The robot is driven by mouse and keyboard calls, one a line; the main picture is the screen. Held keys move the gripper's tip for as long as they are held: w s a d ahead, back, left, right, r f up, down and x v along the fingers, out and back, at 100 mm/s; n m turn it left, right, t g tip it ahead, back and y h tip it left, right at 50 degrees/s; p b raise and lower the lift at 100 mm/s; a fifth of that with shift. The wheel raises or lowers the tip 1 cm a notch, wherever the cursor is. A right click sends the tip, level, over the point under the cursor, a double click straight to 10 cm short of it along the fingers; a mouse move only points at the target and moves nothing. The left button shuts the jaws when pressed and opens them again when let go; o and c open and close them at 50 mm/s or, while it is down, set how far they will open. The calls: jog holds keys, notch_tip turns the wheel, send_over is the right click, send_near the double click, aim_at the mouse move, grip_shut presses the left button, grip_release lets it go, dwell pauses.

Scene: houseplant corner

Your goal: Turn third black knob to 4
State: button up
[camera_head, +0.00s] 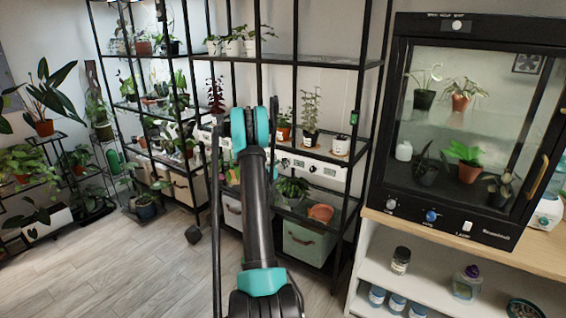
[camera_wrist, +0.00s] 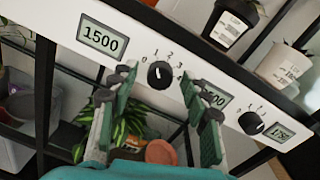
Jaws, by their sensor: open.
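A white panel (camera_wrist: 72,22) with black knobs and number displays runs across the wrist view. One black knob (camera_wrist: 160,75) sits between my gripper's fingertips (camera_wrist: 158,80), with 1, 2 and 3 printed above it. My fingers are open on either side of it; I cannot tell if they touch it. Its pointer setting is too small to read surely. Another black knob (camera_wrist: 251,123) is to the right. A display reading 1500 (camera_wrist: 101,37) is to the left; the right finger partly covers another. The panel (camera_head: 325,170) also shows on the black rack in the head view, where my arm hides my gripper.
Potted plants (camera_wrist: 228,22) stand on the shelf above the panel. Below it are a terracotta pot (camera_head: 320,212) and a green bin (camera_head: 307,243). Black rack posts flank the panel. A black glass cabinet (camera_head: 470,125) stands on a counter at right.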

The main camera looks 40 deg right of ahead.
jog(key=shift+d, duration=0.1)
jog(key=shift+c, duration=0.3)
grip_shut()
jog(key=shift+m, duration=0.4)
jog(key=m, duration=1.2)
jog(key=m+g, duration=0.1)
jog(key=m, duration=1.1)
jog(key=shift+s+f+h, duration=0.1)
jog(key=shift+f+h, duration=0.1)
jog(key=shift+h, duration=0.2)
